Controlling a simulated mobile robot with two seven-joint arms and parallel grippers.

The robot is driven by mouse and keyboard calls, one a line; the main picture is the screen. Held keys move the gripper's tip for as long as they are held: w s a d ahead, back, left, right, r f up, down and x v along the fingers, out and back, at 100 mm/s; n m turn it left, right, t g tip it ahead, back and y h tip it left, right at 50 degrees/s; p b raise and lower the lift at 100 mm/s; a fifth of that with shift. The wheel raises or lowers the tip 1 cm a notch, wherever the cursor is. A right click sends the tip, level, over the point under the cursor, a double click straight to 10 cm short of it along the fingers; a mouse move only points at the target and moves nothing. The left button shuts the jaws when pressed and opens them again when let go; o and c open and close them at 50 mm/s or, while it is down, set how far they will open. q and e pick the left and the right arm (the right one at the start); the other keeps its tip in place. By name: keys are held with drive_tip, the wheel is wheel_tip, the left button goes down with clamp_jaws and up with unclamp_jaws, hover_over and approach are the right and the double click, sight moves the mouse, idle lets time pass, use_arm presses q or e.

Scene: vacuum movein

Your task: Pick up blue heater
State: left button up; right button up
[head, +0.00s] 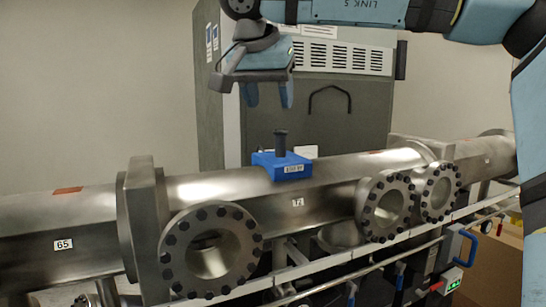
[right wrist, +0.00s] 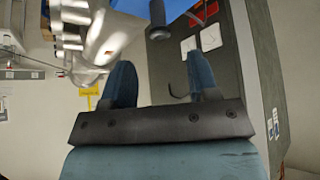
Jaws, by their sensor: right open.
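The blue heater (head: 281,166) is a flat blue block with a dark upright knob (head: 280,142) and a white label. It sits on top of the steel pipe (head: 320,172) in the head view. My right gripper (head: 268,95) is open and empty, pointing down above the heater with a clear gap to the knob. In the right wrist view its two blue fingers (right wrist: 163,82) stand apart. A blue part of the heater (right wrist: 170,8) shows at the top edge there, with the dark knob (right wrist: 200,70) below it. My left gripper is not in view.
A grey cabinet (head: 350,120) with a vent and a dark handle stands behind the pipe. Bolted round flanges (head: 210,254) stick out from the pipe's front. A rail (head: 340,246) runs along below. The space between gripper and heater looks free.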

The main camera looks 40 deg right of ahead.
sight(278, 131)
drive_tip(key=x, duration=0.5)
drive_tip(key=shift+d+r+p, duration=0.1)
drive_tip(key=shift+d+p, duration=0.05)
drive_tip(key=shift+p, duration=0.2)
drive_tip(key=shift+w+d+f, duration=0.1)
drive_tip(key=shift+w+f, duration=0.05)
drive_tip(key=shift+f, duration=0.1)
drive_tip(key=shift+d+f+p, duration=0.15)
drive_tip(key=shift+f+p, duration=0.3)
drive_tip(key=p+x, duration=0.1)
drive_tip(key=x, duration=0.2)
drive_tip(key=shift+d+f, duration=0.3)
drive_tip(key=shift+w+d+f, duration=0.15)
drive_tip(key=shift+w+f, duration=0.05)
drive_tip(key=shift+f, duration=0.1)
drive_tip(key=shift+s+r, duration=0.1)
drive_tip(key=shift+c, duration=0.6)
drive_tip(key=shift+a, duration=0.2)
drive_tip(key=c, duration=0.4)
clamp_jaws()
